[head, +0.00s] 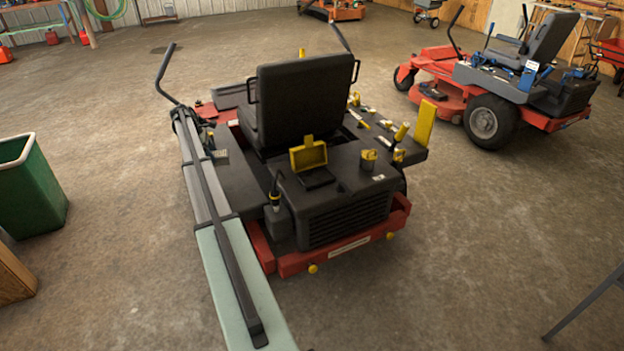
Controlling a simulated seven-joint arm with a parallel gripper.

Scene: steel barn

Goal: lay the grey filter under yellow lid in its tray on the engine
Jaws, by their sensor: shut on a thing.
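The yellow lid (308,156) stands open, tilted up, on top of the dark engine cover of the near mower, behind its seat. In front of the lid lies a dark, flat, squarish recess, which looks like the tray (316,178). I cannot make out the grey filter in it or elsewhere. The engine (348,215) has a ribbed rear face. I cannot make out my gripper or its fingertips in this view, so its place relative to the tray does not show.
The black seat (300,100) rises just beyond the lid. A yellow-topped cap (369,158) stands right of the tray, and a black neck with a yellow band (275,196) stands left. A second mower (490,85) is at back right.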

